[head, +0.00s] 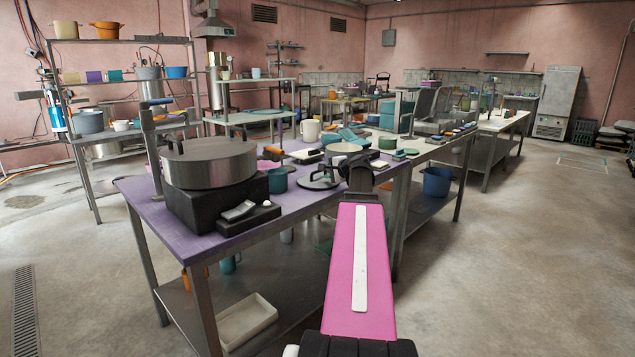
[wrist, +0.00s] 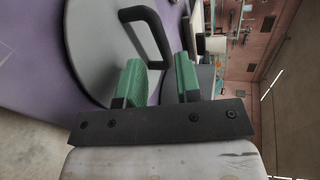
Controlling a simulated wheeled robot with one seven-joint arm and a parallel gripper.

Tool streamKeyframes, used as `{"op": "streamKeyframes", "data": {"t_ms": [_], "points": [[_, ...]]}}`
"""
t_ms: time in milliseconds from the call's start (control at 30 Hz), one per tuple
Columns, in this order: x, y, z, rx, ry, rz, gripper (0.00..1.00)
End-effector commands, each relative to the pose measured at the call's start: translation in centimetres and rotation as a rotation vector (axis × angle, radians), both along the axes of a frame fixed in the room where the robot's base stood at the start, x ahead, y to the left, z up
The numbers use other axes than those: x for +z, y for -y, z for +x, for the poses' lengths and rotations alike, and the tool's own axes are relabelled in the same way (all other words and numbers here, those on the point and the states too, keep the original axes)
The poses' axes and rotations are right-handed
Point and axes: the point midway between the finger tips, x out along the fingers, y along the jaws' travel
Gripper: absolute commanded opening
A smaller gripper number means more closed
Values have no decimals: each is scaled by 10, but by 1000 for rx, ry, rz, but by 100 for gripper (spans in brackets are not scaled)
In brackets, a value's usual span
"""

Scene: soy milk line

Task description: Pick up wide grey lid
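The wide grey lid (head: 316,184) lies on the purple table in the head view, just left of my gripper (head: 360,178). It is a flat grey disc with a dark loop handle. In the wrist view the grey lid (wrist: 96,45) fills the left side, and its black handle (wrist: 150,38) stands out in front of my fingers. My gripper (wrist: 160,75) is open, with its two green finger pads apart. One end of the handle lies near the gap between them. I cannot tell whether the pads touch it. My pink arm hides part of the table edge in the head view.
A large lidded metal pot (head: 208,165) stands on a black base at the table's left. A teal pot (head: 277,180), a white mug (head: 310,131) and another pan (head: 343,150) are near the lid. A blue bucket (head: 437,182) sits on a lower shelf. The floor at right is clear.

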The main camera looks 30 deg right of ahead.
Motion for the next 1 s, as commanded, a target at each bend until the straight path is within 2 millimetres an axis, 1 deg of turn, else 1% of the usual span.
{"op": "streamKeyframes", "data": {"t_ms": [167,300,400,500,667,767,800,1000], "points": [[-3,-3,15,1,0,0,31],[-8,-7,35,2,0,2,31],[-12,-10,46,1,0,1,31],[-14,-12,49,1,0,1,31],[-14,-12,48,0,0,1,31],[-14,-12,48,0,0,1,2],[-14,-12,48,0,0,1,0],[-14,-12,47,0,-2,3,0]]}}
